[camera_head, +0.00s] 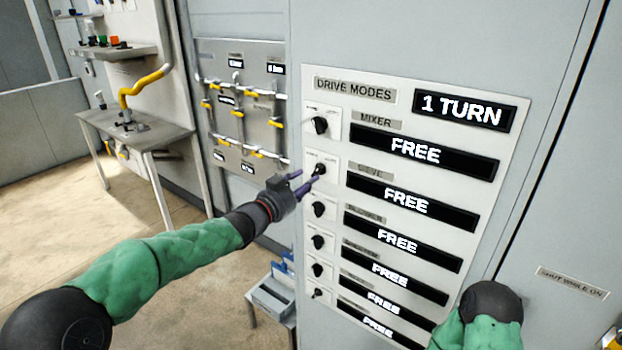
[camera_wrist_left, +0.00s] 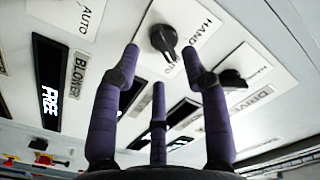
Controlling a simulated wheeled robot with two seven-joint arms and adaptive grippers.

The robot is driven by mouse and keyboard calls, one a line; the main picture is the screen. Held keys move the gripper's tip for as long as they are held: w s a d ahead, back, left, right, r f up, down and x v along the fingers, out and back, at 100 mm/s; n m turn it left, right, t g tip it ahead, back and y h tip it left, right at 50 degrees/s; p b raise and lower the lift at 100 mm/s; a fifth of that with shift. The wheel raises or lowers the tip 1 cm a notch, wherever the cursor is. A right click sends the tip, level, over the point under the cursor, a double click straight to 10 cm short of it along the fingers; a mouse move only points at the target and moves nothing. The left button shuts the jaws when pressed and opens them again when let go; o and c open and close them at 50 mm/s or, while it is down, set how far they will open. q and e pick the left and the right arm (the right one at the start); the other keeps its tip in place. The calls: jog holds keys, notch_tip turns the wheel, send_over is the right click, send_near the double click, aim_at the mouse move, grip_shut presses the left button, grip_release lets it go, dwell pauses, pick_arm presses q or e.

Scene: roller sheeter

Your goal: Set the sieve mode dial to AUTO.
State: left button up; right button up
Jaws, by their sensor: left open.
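The sieve mode dial (camera_head: 318,169) is a black knob on a white plate, second from the top in the drive modes panel. Its display (camera_head: 406,202) reads FREE. My left gripper (camera_head: 308,181) is open, with its purple fingertips at the dial. In the left wrist view the dial (camera_wrist_left: 163,40) sits between the spread fingers (camera_wrist_left: 158,62), just ahead of them; I cannot tell whether they touch it. HAND is legible on its plate. I cannot tell exactly where its pointer aims. My right arm shows at the bottom right, its gripper out of view.
The mixer dial (camera_head: 320,125) is just above, and the blower dial (camera_head: 319,209) just below. More dials and FREE displays run down the panel. A 1 TURN display (camera_head: 461,110) is at the top. A pipe board (camera_head: 240,110) and a table (camera_head: 140,128) stand left.

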pick_arm(q)
jog(key=v, duration=0.8)
jog(key=shift+w, duration=0.1)
jog(key=s+a+f+n+g+y, duration=0.1)
jog(key=s+f+n+g+y, duration=0.15)
jog(key=f, duration=0.95)
jog(key=s+a+f+n+g+y, duration=0.15)
jog(key=f+n, duration=0.25)
jog(key=f, duration=0.8)
jog(key=s+f+n+g+y, duration=0.1)
jog(key=s+f+n, duration=0.15)
jog(key=f, duration=0.85)
jog(key=s+f+n+g, duration=0.3)
jog(key=s+f, duration=0.7)
jog(key=s, duration=0.4)
jog(key=s+f+n+g+y, duration=0.1)
jog(key=s+f+n+g, duration=0.2)
jog(key=s+f+g, duration=0.3)
jog(key=s+f, duration=0.5)
jog(key=s, duration=0.3)
jog(key=shift+s+a+f+n+y, duration=0.25)
jog(key=shift+s+f+n+y, duration=0.05)
jog(key=shift+s+f+n, duration=0.1)
